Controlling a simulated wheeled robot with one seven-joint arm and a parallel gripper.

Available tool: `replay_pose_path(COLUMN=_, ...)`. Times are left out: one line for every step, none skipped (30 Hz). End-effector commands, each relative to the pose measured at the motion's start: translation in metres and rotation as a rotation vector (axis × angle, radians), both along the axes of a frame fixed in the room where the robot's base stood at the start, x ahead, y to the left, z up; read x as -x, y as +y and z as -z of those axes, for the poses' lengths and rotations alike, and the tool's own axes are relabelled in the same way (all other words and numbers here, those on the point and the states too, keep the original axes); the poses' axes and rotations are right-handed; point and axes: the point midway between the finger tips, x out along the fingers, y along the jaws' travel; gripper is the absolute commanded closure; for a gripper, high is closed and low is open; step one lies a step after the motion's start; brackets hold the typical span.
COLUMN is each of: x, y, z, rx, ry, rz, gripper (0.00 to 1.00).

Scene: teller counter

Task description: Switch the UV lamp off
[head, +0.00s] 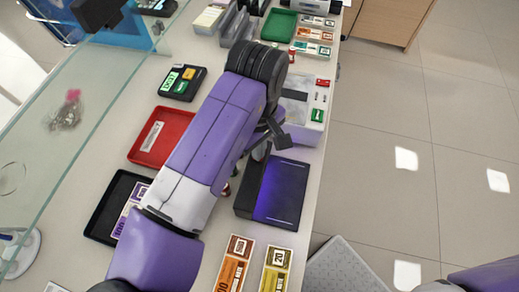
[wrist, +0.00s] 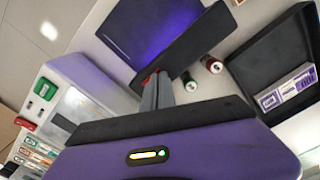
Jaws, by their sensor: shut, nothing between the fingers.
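The UV lamp (head: 285,193) is a black box near the counter's right edge in the head view, with a purple glow on its flat panel. It also shows in the wrist view (wrist: 188,48), where a dark bar stands beside the purple-lit panel. A small red part, perhaps its switch, shows at the near end of the bar by my fingertips. My gripper (wrist: 155,80) is shut and empty, its tips at or very close to that red part. I cannot tell whether they touch.
A red tray (head: 143,158) and a black tray (head: 99,232) with notes lie left of my arm. A white machine (head: 312,130) with red and green buttons stands beyond the lamp. Two small cylinders (wrist: 213,65) stand close to the lamp. A glass screen borders the left.

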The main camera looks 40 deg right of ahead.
Motion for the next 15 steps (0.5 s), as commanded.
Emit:
replay_pose_path(x=0.000, y=0.000, z=0.001, rx=0.000, ry=0.000, rz=0.000, gripper=1.00)
replay_pose_path(x=0.000, y=0.000, z=0.002, rx=0.000, ry=0.000, rz=0.000, gripper=1.00)
replay_pose_path(x=0.000, y=0.000, z=0.002, rx=0.000, ry=0.000, rz=0.000, gripper=1.00)
replay_pose_path(x=0.000, y=0.000, z=0.001, rx=0.000, ry=0.000, rz=0.000, gripper=1.00)
replay_pose_path(x=0.000, y=0.000, z=0.001, rx=0.000, ry=0.000, rz=0.000, gripper=1.00)
replay_pose_path(x=0.000, y=0.000, z=0.000, rx=0.000, ry=0.000, rz=0.000, gripper=1.00)
replay_pose_path(x=0.000, y=0.000, z=-0.001, rx=0.000, ry=0.000, rz=0.000, gripper=1.00)
replay_pose_path(x=0.000, y=0.000, z=-0.002, rx=0.000, ry=0.000, rz=0.000, gripper=1.00)
replay_pose_path(x=0.000, y=0.000, z=-0.005, rx=0.000, ry=0.000, rz=0.000, gripper=1.00)
replay_pose_path(x=0.000, y=0.000, z=-0.007, rx=0.000, ry=0.000, rz=0.000, gripper=1.00)
replay_pose_path(x=0.000, y=0.000, z=-0.009, rx=0.000, ry=0.000, rz=0.000, gripper=1.00)
replay_pose_path(x=0.000, y=0.000, z=-0.012, rx=0.000, ry=0.000, rz=0.000, gripper=1.00)
replay_pose_path(x=0.000, y=0.000, z=-0.015, rx=0.000, ry=-0.001, rz=-0.001, gripper=1.00)
replay_pose_path(x=0.000, y=0.000, z=-0.017, rx=0.000, ry=-0.001, rz=0.000, gripper=1.00)
replay_pose_path(x=0.000, y=0.000, z=-0.020, rx=0.000, ry=-0.001, rz=0.000, gripper=1.00)
